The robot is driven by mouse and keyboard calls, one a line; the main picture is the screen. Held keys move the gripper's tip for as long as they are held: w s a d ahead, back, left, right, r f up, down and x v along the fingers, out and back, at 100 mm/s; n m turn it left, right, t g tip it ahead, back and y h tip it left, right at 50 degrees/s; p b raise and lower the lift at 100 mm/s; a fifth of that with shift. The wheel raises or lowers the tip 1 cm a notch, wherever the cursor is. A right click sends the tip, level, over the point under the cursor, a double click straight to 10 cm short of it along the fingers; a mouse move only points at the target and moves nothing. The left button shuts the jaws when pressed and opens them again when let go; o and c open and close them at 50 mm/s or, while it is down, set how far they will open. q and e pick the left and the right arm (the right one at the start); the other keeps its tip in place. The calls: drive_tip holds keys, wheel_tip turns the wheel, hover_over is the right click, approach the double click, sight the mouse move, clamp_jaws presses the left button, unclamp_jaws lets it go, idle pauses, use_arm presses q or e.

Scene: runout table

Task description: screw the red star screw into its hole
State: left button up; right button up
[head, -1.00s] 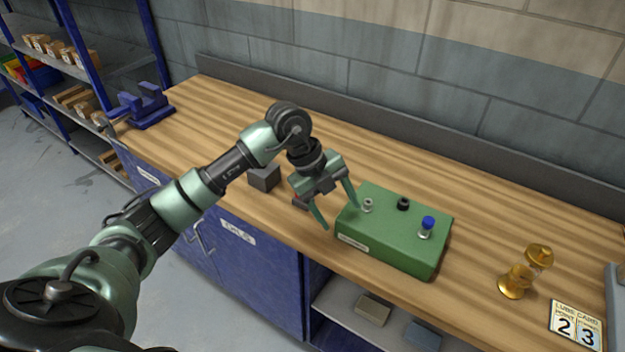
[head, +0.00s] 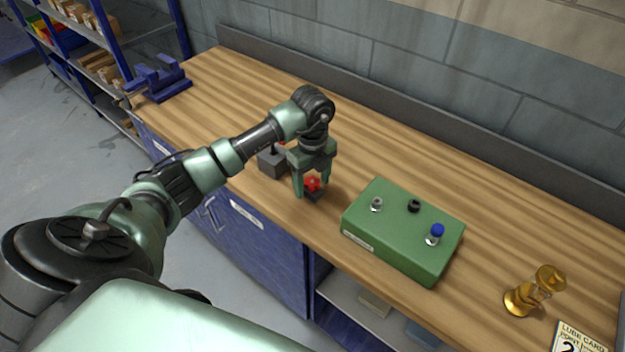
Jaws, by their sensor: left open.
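The red star screw (head: 313,183) stands in a small dark holder (head: 315,195) on the table, left of the green block. My left gripper (head: 312,188) points down with its open fingers on either side of the red head; I cannot tell whether they touch it. The green block (head: 400,235) has a silver fitting (head: 376,204), a black one (head: 414,206) and a blue-capped screw (head: 435,234) on its top. I cannot tell which is an open hole. My right gripper is not in view.
A dark grey block (head: 272,162) sits just behind and left of my left gripper. A blue vise-like fixture (head: 160,78) is at the far left. The table's back middle is clear.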

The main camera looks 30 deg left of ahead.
sight(312, 180)
use_arm(q)
drive_tip(key=shift+s, duration=0.1)
drive_tip(key=c, duration=1.3)
clamp_jaws()
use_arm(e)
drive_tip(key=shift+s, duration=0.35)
use_arm(q)
drive_tip(key=shift+r, duration=0.15)
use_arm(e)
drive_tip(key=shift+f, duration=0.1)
